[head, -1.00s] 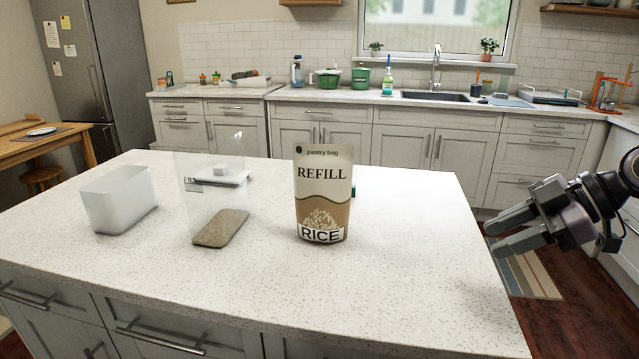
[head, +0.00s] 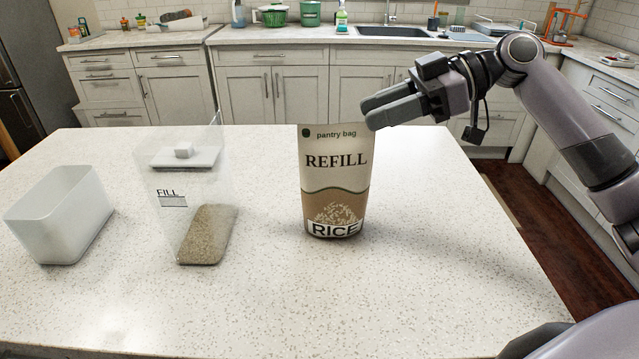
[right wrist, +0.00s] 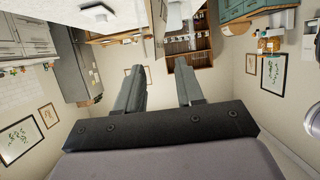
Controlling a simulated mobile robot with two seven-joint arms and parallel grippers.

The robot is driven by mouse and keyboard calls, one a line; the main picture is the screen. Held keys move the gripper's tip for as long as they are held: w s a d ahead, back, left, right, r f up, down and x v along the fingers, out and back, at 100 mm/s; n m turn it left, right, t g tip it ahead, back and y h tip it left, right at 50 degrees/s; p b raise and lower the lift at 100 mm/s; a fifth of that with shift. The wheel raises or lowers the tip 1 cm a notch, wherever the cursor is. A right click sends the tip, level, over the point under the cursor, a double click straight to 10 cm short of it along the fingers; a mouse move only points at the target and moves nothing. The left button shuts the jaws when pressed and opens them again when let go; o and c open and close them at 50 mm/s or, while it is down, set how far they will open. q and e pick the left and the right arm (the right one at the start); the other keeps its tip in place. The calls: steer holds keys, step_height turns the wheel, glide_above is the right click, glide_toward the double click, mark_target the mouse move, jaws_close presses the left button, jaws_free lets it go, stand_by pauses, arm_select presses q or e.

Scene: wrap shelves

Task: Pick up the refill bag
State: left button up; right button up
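The refill bag (head: 334,176) stands upright on the white speckled counter (head: 420,290), a cream and brown pouch marked REFILL and RICE. My right gripper (head: 368,112) is at the bag's upper right edge in the head view, its fingers pointing left. I cannot tell if it touches the bag. In the right wrist view the two fingers of the right gripper (right wrist: 160,88) are apart with nothing held between them. The bag cannot be made out in that view. My left gripper is not in view.
A clear container (head: 180,215) with grain inside and a FILL label stands left of the bag, with a white lid (head: 185,157) by it. An open white bin (head: 62,222) is at far left. The counter in front of the bag is clear.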

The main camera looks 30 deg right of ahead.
mark_target(338, 126)
steer(key=p+x, duration=0.2)
steer(key=x, duration=0.3)
steer(key=shift+a+f, duration=0.1)
steer(key=shift+a, duration=0.3)
steer(key=shift+w+a+f, duration=0.3)
steer(key=shift+a, duration=0.2)
jaws_close()
stand_by(0.7)
